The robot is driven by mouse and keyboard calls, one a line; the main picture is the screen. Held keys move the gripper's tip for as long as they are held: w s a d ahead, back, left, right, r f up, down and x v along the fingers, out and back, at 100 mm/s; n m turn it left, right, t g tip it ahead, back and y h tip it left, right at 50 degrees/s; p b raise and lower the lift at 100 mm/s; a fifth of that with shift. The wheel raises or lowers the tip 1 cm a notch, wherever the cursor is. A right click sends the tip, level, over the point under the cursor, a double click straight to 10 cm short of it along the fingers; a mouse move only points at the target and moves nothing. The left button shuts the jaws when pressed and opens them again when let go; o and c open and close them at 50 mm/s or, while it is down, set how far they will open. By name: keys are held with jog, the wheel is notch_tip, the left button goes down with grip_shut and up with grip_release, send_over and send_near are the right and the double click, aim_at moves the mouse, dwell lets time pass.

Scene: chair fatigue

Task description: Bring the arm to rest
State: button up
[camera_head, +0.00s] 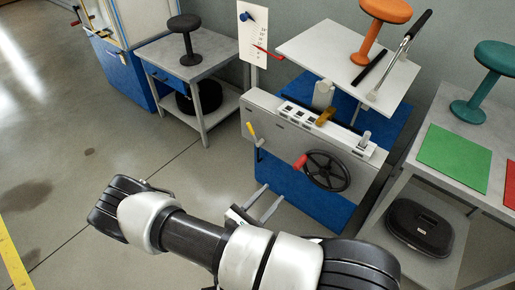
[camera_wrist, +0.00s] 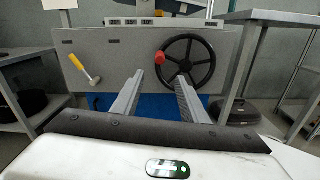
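My arm (camera_head: 190,235) reaches across the lower part of the head view, its white and black links bent, in front of a grey and blue machine (camera_head: 265,118). My gripper (camera_head: 273,193) points toward the machine's front. In the wrist view my gripper (camera_wrist: 159,78) shows two grey fingers spread apart with nothing between them. Beyond them are the machine's grey panel (camera_wrist: 120,55), a black handwheel (camera_wrist: 190,62) with a red knob, and a yellow-handled lever (camera_wrist: 78,65). The fingers appear apart from the panel; the exact gap is hard to tell.
An orange stool (camera_head: 369,40) stands on the machine's white top plate (camera_head: 310,48). A grey table (camera_head: 205,60) with a black stool (camera_head: 185,35) is at the left. A right-hand table (camera_head: 420,108) holds a teal stool (camera_head: 482,85) and a green mat (camera_head: 455,150). Open floor (camera_head: 60,130) lies left.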

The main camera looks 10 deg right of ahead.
jog(key=s+r+m+g+y+p, duration=0.1)
jog(key=s+r+m+y+p, duration=0.3)
jog(key=r, duration=1.6)
jog(key=s+r+m+g+y+p, duration=0.2)
jog(key=r+m+p, duration=0.6)
jog(key=r, duration=1.2)
jog(key=s+r+m+g+y+p, duration=0.2)
jog(key=s+r+m+y+p, duration=0.4)
jog(key=r+m, duration=0.6)
notch_tip(320, 180, up, 8)
jog(key=shift+s+a+y+p, duration=0.15)
jog(key=shift+a+y+p, duration=0.25)
jog(key=shift+y, duration=0.7)
